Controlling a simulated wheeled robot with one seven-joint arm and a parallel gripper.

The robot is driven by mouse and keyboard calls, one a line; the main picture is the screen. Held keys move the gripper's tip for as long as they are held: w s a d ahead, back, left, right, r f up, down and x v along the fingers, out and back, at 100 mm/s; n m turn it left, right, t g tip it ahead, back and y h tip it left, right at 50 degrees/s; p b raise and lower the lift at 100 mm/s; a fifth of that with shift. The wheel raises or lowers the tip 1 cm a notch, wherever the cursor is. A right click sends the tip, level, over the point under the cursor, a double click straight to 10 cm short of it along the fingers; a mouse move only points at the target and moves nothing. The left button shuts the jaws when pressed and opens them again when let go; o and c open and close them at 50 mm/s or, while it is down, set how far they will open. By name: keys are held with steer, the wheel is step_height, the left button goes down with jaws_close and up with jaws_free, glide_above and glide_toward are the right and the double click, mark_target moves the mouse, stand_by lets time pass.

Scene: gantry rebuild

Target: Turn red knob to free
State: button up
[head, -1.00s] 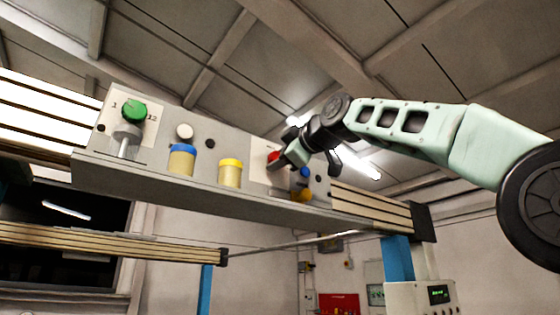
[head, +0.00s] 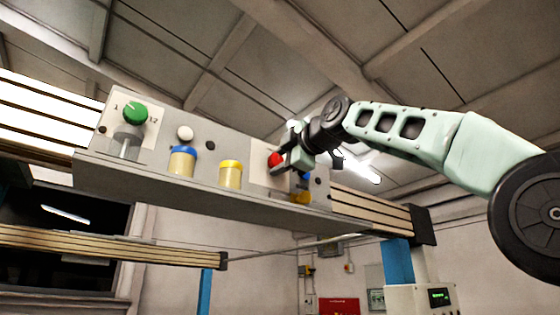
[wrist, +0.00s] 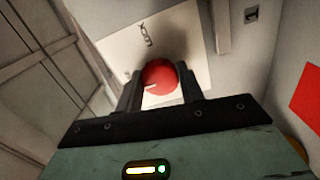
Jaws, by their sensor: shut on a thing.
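The red knob (head: 274,159) sits on a pale label plate (head: 258,178) at the right part of the grey panel. In the wrist view the red knob (wrist: 160,77) lies between the two dark fingers, with a light pointer mark on its lower left edge. Most of the plate's print is hidden in the head view.
A green knob (head: 134,112) is at the panel's left. Blue-lidded (head: 182,160) and yellow-lidded (head: 230,173) jars stand on the ledge. A small blue part (head: 305,175) and a yellow one (head: 301,197) sit close below my gripper. The space below the ledge is open.

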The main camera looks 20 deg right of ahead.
steer(key=o, duration=1)
steer(key=shift+s, duration=0.1)
steer(key=b+v, duration=0.7)
steer(key=v, duration=1)
steer(key=shift+s, duration=0.1)
